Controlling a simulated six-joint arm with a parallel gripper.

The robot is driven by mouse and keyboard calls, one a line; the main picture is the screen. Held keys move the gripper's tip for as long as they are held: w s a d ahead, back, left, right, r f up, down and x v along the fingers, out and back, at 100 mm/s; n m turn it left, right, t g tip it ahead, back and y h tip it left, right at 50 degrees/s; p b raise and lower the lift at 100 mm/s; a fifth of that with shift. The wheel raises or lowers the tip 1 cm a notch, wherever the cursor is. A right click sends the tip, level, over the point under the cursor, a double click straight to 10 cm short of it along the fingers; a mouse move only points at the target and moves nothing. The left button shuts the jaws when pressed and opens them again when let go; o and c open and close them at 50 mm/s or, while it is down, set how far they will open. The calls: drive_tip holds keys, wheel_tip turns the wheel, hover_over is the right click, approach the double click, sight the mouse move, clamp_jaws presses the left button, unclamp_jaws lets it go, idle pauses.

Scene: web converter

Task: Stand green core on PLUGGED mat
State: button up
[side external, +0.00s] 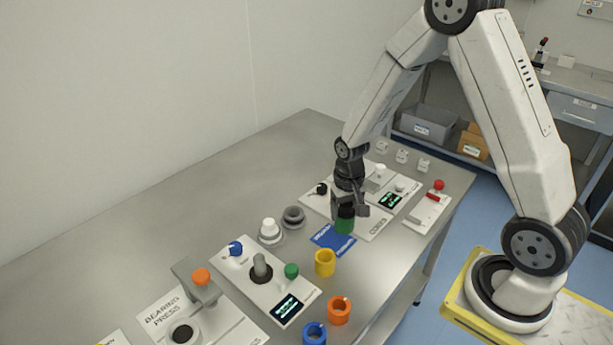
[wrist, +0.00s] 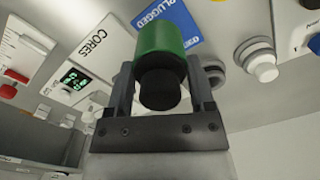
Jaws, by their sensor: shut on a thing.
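The green core (side external: 344,225) is held upright between the fingers of my gripper (side external: 348,209). In the wrist view the green core (wrist: 160,42) has a dark cylindrical piece (wrist: 160,88) at its near end, between the fingers. The blue PLUGGED mat (side external: 331,241) lies flat on the table, just left of and below the core in the side view. In the wrist view the mat (wrist: 173,17) lies beyond the core, which covers part of it. I cannot tell whether the core touches anything beneath it.
The white CORES panel (side external: 372,228) is beside the core. Yellow (side external: 325,262), orange (side external: 339,310) and blue (side external: 314,334) cores stand near the front edge. A panel with a grey post (side external: 261,268), a white knob (side external: 269,230) and a grey ring (side external: 293,217) are to the left.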

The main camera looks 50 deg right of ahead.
drive_tip(key=shift+w+d+f, duration=0.2)
drive_tip(key=shift+w+f, duration=1.15)
drive_tip(key=shift+f, duration=0.25)
drive_tip(key=shift+w+f, duration=0.2)
drive_tip(key=shift+f, duration=1.6)
drive_tip(key=shift+f, duration=0.15)
drive_tip(key=o, duration=1.1)
wheel_tip(320, 180, up, 12)
